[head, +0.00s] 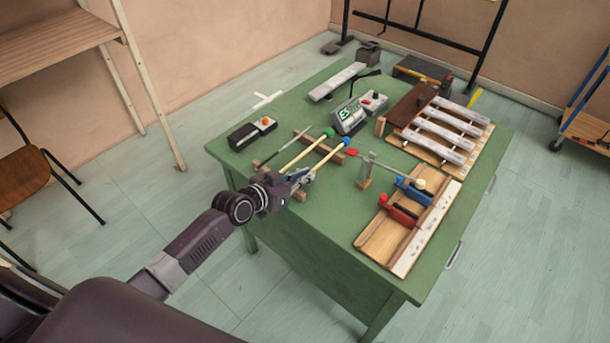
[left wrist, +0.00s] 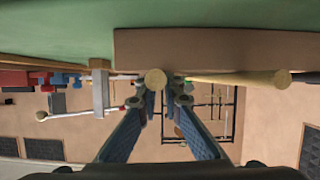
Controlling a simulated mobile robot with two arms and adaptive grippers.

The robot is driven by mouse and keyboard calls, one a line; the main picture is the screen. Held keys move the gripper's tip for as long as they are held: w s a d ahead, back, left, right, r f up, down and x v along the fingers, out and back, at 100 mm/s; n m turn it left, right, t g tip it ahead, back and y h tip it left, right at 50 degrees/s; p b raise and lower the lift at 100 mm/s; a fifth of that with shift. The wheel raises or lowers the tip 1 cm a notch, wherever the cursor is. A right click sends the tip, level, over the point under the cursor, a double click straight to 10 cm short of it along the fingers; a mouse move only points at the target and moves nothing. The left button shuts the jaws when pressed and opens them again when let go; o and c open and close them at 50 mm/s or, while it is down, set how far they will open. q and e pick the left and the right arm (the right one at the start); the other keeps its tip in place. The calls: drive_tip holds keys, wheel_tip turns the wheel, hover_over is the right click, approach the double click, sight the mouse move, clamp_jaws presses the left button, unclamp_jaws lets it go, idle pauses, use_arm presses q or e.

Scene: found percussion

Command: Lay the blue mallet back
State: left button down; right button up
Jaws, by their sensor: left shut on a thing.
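The blue mallet has a blue head (head: 345,141) and a pale wooden handle (head: 328,157), and points away over the green table. My left gripper (head: 297,178) is shut on the near end of this handle. In the left wrist view the handle's round butt (left wrist: 155,78) shows between the fingertips. A green-headed mallet (head: 306,150) lies beside it on the left, roughly parallel. A wooden rest shows a far bar (head: 304,135) and a near block (left wrist: 220,50). I cannot tell whether the blue mallet touches the rest. My right gripper is out of view.
A black box (head: 245,136) stands farther left. A metal bar on a wooden stand (head: 365,172) is close on the right, with a wooden board with red and blue clamps (head: 378,243) beyond.

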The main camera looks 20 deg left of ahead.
use_arm(q)
drive_tip(key=c, duration=2)
unclamp_jaws()
drive_tip(key=shift+s, duration=0.15)
drive_tip(key=v, duration=1.1)
drive_tip(key=shift+s+a+r, duration=0.15)
drive_tip(key=shift+s+r, duration=0.05)
drive_tip(key=shift+s, duration=0.15)
